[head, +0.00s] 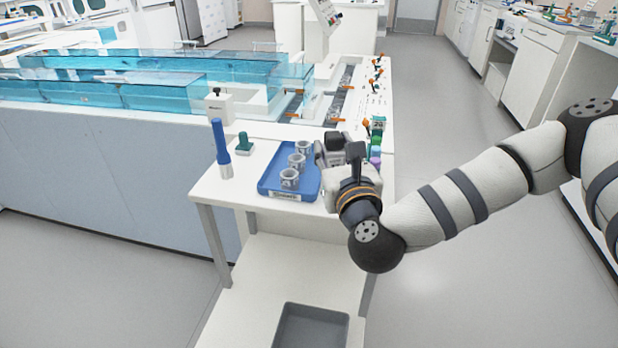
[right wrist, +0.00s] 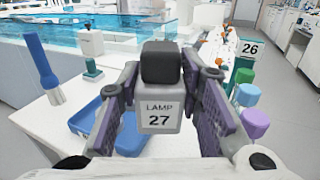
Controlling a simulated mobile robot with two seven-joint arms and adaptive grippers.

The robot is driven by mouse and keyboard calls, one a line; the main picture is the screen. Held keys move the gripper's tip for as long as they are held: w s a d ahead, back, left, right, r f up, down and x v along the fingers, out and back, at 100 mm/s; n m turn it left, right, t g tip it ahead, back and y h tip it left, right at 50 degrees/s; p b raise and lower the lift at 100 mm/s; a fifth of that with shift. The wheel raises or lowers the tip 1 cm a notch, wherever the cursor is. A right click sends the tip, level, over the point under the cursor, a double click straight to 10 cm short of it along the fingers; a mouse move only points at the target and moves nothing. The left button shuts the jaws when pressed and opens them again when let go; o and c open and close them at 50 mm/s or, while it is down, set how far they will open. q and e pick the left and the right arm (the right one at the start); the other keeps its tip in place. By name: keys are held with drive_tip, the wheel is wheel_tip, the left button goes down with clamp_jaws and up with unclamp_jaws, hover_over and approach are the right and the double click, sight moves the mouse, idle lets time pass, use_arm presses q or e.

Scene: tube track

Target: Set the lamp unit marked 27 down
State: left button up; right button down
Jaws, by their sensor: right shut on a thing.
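The lamp unit marked 27 (right wrist: 160,112) is a grey box with a black top, upright between the fingers of my right gripper (right wrist: 165,118) in the right wrist view. The gripper is shut on it. In the head view my right gripper (head: 335,150) is over the right part of the white table (head: 240,187), beside a blue tray. The lamp unit is mostly hidden there by the gripper and wrist. I cannot tell whether its base touches the table. My left gripper is not in view.
The blue tray (head: 267,186) holds several grey cups (head: 289,178). A blue-handled tool (head: 220,145) and a green block (head: 244,143) stand left of it. Green and purple pieces (head: 375,152) stand along the right edge, near a card marked 26 (right wrist: 250,48). A water tank (head: 150,92) lies behind.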

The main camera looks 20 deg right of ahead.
drive_tip(key=f, duration=0.8)
drive_tip(key=shift+s+b, duration=0.2)
drive_tip(key=shift+b, duration=0.1)
drive_tip(key=shift+f, duration=0.15)
drive_tip(key=c, duration=1.4)
unclamp_jaws()
